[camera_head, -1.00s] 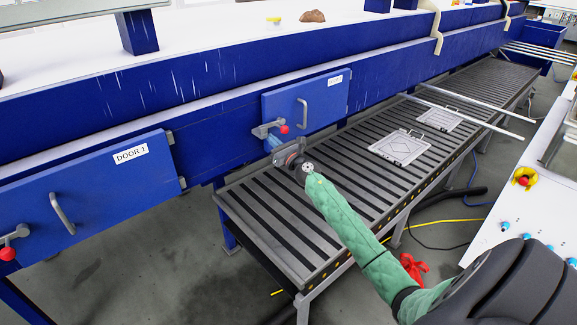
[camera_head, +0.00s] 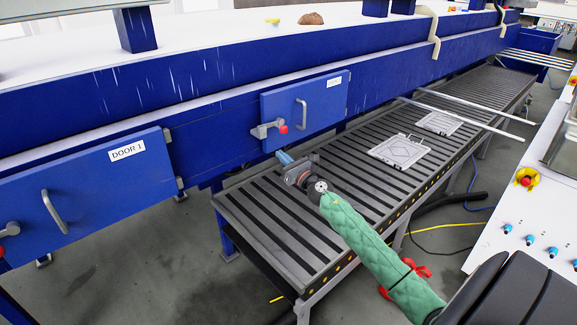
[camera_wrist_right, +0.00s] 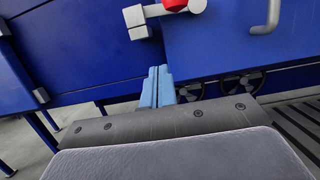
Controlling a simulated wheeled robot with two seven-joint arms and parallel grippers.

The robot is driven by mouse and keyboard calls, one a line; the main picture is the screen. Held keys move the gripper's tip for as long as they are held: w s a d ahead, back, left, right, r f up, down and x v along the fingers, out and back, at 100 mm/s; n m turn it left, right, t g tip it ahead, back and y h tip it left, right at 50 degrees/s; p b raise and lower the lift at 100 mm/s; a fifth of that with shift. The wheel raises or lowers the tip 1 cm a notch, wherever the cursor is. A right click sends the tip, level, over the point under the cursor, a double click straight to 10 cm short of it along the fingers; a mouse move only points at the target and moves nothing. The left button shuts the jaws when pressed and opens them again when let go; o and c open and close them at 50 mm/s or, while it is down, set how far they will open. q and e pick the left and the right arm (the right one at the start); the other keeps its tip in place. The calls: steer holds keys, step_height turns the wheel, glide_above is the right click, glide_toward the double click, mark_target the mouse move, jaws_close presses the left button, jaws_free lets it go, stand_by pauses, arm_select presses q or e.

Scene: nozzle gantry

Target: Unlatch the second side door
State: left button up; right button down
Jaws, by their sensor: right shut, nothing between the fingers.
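The second side door (camera_head: 335,98) is a blue panel with a white label and a grey bar handle (camera_head: 301,113). It looks closed. Its grey latch (camera_head: 264,130) sits at the door's left edge, with a red knob (camera_head: 283,129) at its right end. My right gripper (camera_head: 283,157) is below the latch, apart from it, with its blue fingers together and empty. In the right wrist view the fingers (camera_wrist_right: 158,84) point toward the blue frame, below the latch (camera_wrist_right: 140,17) and the partly cut-off red knob (camera_wrist_right: 175,4). My left gripper is not in view.
Door 1 (camera_head: 90,205) is at the left with its own handle. A slatted conveyor (camera_head: 250,215) runs under my right arm, with two grey plates (camera_head: 400,151) on it. Two metal rods (camera_head: 470,112) jut out over it. A white control panel (camera_head: 520,215) stands at the right.

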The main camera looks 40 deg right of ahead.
steer(key=shift+b+v, duration=0.3)
steer(key=shift+v, duration=1.25)
steer(key=shift+a+r, duration=0.1)
